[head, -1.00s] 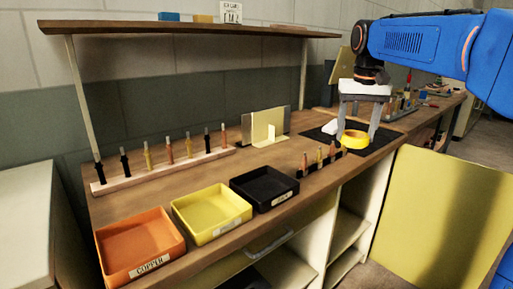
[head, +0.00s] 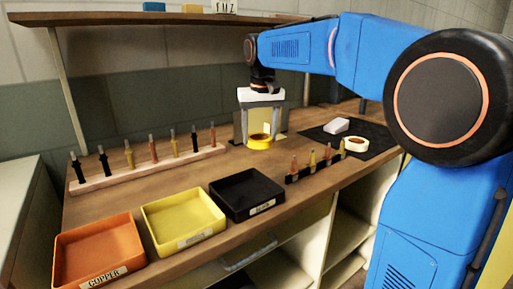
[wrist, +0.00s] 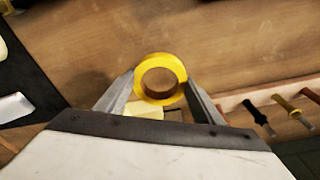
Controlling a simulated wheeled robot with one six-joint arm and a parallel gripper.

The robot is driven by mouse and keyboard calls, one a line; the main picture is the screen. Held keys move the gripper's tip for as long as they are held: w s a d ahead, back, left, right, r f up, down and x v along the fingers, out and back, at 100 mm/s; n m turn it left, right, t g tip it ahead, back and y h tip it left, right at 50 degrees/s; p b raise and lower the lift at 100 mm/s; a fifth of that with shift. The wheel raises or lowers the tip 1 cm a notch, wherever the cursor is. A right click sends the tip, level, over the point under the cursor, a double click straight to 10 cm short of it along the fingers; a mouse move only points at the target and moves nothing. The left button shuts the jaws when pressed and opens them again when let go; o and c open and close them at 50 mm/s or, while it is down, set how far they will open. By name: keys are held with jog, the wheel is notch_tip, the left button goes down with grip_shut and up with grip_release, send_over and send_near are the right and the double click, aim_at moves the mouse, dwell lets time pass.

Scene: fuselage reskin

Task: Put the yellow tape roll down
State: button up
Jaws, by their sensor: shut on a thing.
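The yellow tape roll (head: 259,142) is a bright yellow ring with a brown inner core. My gripper (head: 260,135) is shut on it, with a grey finger on each side of the ring. In the wrist view the roll (wrist: 161,80) sits between the two fingertips of my gripper (wrist: 160,88).
The wooden bench (head: 120,208) holds orange (head: 75,268), yellow (head: 185,238) and black (head: 245,205) trays in front. A rack of tools (head: 150,170) stands left, a short dark rack (head: 315,168) right. A black mat (head: 372,142) bears a white block and pale roll. A shelf (head: 120,18) hangs above.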

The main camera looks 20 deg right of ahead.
aim_at(259, 157)
jog(key=shift+a+f, duration=0.15)
jog(key=shift+f, duration=2.15)
jog(key=shift+f, duration=0.1)
jog(key=o, duration=1.1)
